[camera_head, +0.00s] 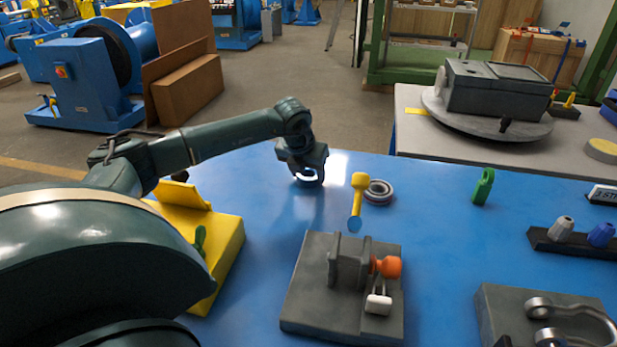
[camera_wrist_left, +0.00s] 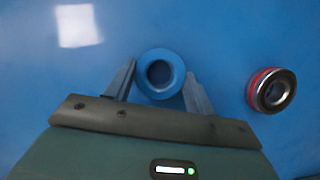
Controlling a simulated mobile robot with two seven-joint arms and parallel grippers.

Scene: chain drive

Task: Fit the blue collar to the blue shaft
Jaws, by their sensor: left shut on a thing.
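My left gripper (camera_head: 307,178) is low over the blue table, left of the yellow-handled piece. In the left wrist view the fingers (camera_wrist_left: 160,82) are shut on the blue collar (camera_wrist_left: 160,54), a round ring with a dark hole facing the camera. I cannot tell how far the collar is above the table. No blue shaft can be clearly made out in either view. My right gripper is not in view.
A grey ring bearing (camera_head: 378,192) lies right of the gripper; its red band shows in the left wrist view (camera_wrist_left: 271,90). A yellow rod with a blue end (camera_head: 359,182) stands beside it. A grey fixture (camera_head: 300,297) is in front, a yellow block (camera_head: 228,246) left.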

